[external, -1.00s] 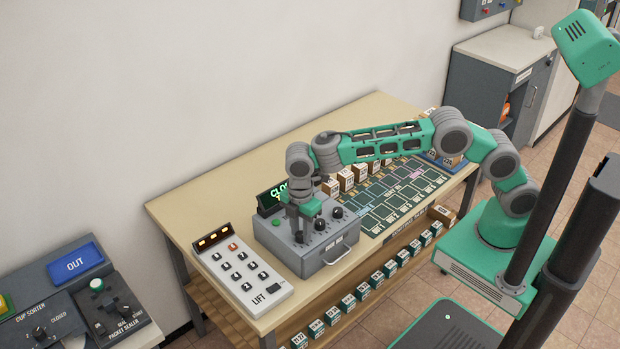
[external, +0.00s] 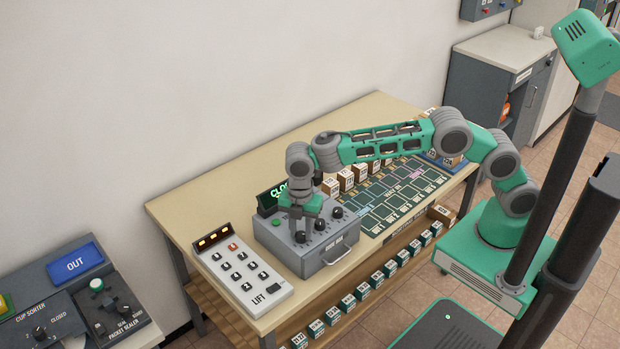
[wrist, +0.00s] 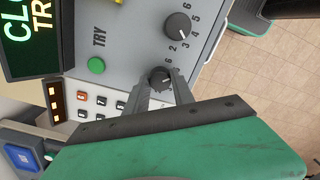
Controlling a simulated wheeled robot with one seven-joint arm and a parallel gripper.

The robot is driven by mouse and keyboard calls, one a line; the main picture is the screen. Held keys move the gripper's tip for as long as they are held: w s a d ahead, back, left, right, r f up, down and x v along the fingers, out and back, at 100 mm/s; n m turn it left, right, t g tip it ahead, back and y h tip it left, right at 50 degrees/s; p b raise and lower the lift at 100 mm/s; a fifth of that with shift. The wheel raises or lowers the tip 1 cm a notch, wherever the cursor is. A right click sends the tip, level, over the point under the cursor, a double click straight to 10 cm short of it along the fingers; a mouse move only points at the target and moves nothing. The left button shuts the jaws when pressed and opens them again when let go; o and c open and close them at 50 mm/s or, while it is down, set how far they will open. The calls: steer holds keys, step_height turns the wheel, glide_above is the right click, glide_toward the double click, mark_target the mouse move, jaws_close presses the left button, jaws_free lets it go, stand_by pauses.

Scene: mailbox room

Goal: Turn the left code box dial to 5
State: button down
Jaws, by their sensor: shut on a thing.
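The grey code box (external: 318,256) stands on the table with a row of black dials on top. In the wrist view my gripper (wrist: 164,82) points down at the box and is shut on the left dial (wrist: 160,77). That dial's markings are mostly hidden by the fingers, so its setting cannot be read. The middle dial (wrist: 178,26) is free, with numbers around it. The green TRY button (wrist: 96,65) is beside the dials. The green-lit display (wrist: 32,35) reads partly "CLO" and "TR".
A white keypad panel marked LIFT (external: 243,270) stands just left of the box. A green sorting mat (external: 400,195) with small boxes lies to the right. A handle (external: 342,254) sticks out of the box front.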

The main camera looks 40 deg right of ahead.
mark_target(301, 234)
steer(key=shift+r, duration=0.15)
steer(key=c, duration=1.1)
jaws_free()
step_height(301, 234, up, 8)
steer(key=shift+f+b, duration=0.15)
steer(key=shift+b, duration=0.5)
steer(key=w+d+r+m+t, duration=0.15)
steer(key=d+m, duration=0.25)
steer(key=d, duration=0.5)
steer(key=d+r+m, duration=0.3)
steer(key=d+m, duration=0.1)
steer(key=d, duration=0.6)
steer(key=w+d+r+m+t, duration=0.1)
steer(key=d+r+m, duration=0.3)
steer(key=d, duration=0.5)
steer(key=s+d+f+m, duration=0.2)
steer(key=s+d+m, duration=0.2)
steer(key=d, duration=0.1)
steer(key=s+d+f+m+t, duration=0.1)
steer(key=s+d+f+m, duration=0.2)
steer(key=d, duration=0.3)
steer(key=s+d+f+m, duration=0.3)
steer(key=s+d+m, duration=0.2)
steer(key=s+d, duration=0.1)
steer(key=shift+d+t, duration=0.2)
steer(key=shift+t, duration=0.05)
